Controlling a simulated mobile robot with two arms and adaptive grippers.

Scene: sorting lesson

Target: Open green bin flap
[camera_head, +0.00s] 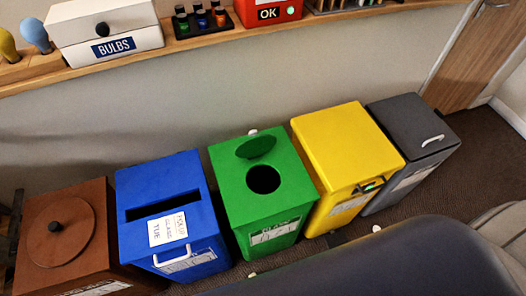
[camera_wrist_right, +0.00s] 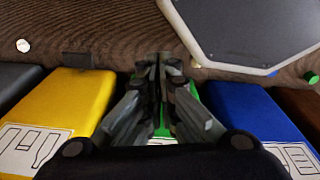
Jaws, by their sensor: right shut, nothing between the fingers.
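The green bin (camera_head: 285,208) stands between the blue and yellow bins in the head view. Its top has a dark round hole (camera_head: 263,180), which is uncovered. The round green flap (camera_head: 256,147) sits behind the hole, clear of it and apparently raised. In the right wrist view my right gripper (camera_wrist_right: 160,62) is shut and empty, its fingers in front of the green bin (camera_wrist_right: 162,132). The gripper hides most of that bin there, and the flap cannot be made out. My left gripper is in neither view.
The blue bin (camera_head: 163,188) with a slot and the brown bin (camera_head: 95,200) stand left of the green one. The yellow bin (camera_head: 340,150) and grey bin (camera_head: 405,122) stand right. A wooden shelf (camera_head: 190,44) with a bulbs box (camera_head: 104,30) runs behind.

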